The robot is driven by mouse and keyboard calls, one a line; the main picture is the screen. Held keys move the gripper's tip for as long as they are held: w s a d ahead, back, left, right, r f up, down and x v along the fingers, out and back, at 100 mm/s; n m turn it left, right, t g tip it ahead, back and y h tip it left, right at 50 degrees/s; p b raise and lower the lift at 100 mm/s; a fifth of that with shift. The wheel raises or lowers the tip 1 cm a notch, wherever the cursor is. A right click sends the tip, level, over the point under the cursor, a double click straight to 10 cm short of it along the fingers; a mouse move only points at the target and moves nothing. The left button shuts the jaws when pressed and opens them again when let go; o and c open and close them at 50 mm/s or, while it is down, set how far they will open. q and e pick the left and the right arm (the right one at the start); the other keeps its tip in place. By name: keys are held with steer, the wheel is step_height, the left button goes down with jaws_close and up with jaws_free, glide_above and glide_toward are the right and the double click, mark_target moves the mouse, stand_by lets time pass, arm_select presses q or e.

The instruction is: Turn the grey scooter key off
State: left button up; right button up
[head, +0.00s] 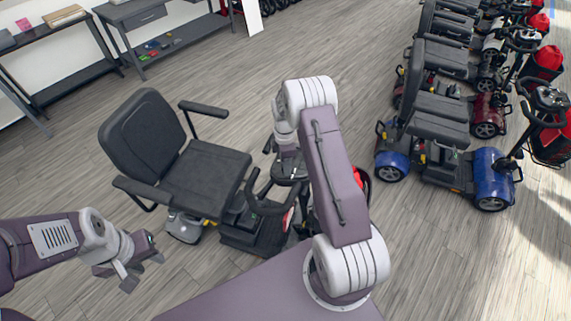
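A mobility scooter with a black seat (205,175) stands in front of me, with a small grey body part (184,228) showing below the seat. Its dark handlebar loop (262,205) and steering column are at the right of the seat, partly behind my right arm. The key is not visible; I cannot tell its position. My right arm bends down over the steering column area. Its gripper is hidden behind my own arm links, so I cannot tell whether it touches anything. My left gripper (145,272) is open and empty at the lower left, apart from the scooter.
A row of scooters stands on the right, the nearest one blue (490,178). Dark shelving tables (150,30) stand along the wall at the upper left. The wood floor (330,50) is clear between the shelving and the row.

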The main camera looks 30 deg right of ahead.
step_height(320, 180, up, 9)
steer(key=b, duration=0.2)
steer(key=shift+w+d, duration=0.15)
steer(key=shift+w, duration=0.2)
steer(key=s+a+r+t+b, duration=0.1)
steer(key=s+a+r, duration=0.4)
steer(key=a+r, duration=0.25)
steer(key=s+a+f+m, duration=0.1)
steer(key=s+f+m, duration=0.2)
steer(key=s+m, duration=0.4)
steer(key=s+a+f+m+t, duration=0.1)
steer(key=s+a+f+m, duration=0.1)
steer(key=s+m, duration=0.5)
steer(key=shift+a+f+m, duration=0.25)
steer(key=shift+f+m, duration=0.35)
steer(key=shift+f, duration=0.05)
